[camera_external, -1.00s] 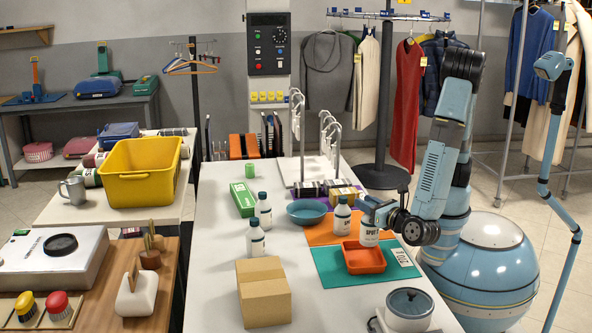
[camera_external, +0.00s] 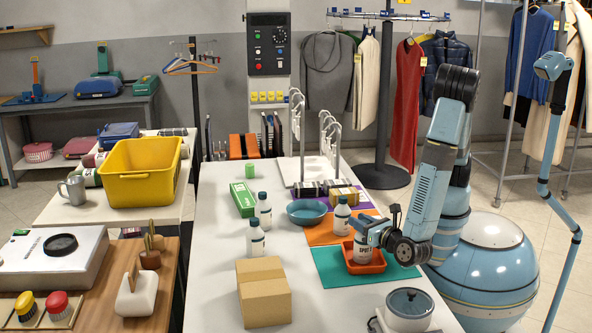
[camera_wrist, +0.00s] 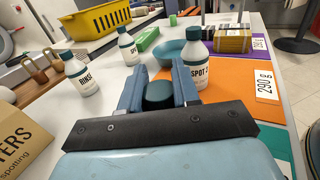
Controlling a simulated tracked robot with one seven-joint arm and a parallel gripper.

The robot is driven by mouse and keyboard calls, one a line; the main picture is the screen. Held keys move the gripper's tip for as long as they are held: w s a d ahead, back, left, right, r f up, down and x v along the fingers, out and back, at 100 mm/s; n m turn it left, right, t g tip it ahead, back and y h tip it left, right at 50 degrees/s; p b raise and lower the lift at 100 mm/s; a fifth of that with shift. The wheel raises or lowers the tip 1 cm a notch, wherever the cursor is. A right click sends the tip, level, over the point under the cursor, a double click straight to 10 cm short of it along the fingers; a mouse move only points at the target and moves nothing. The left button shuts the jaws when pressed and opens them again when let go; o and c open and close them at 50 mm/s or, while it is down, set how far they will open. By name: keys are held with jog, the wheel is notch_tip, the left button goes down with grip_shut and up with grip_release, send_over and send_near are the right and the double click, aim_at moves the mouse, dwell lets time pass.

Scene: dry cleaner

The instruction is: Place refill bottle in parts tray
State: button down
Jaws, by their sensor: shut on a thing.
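My gripper (camera_external: 364,230) is shut on the refill bottle (camera_external: 361,252), a white bottle with a dark label reading "SPOT". In the wrist view my gripper (camera_wrist: 158,92) has its fingers on either side of the bottle's dark green cap (camera_wrist: 158,94); the body below is hidden there. The bottle looks upright, with its lower part within the outline of the orange-red parts tray (camera_external: 374,268). I cannot tell whether its base touches the tray floor. The tray lies on a teal mat (camera_external: 334,277).
A similar bottle (camera_external: 342,217) stands on the orange mat behind, beside a blue bowl (camera_external: 306,212). Two more white bottles (camera_external: 256,238) (camera_external: 263,209) stand left. A cardboard box (camera_external: 264,293) and a lidded pot (camera_external: 409,306) are nearer the front.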

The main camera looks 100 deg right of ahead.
jog(key=c, duration=0.8)
grip_release()
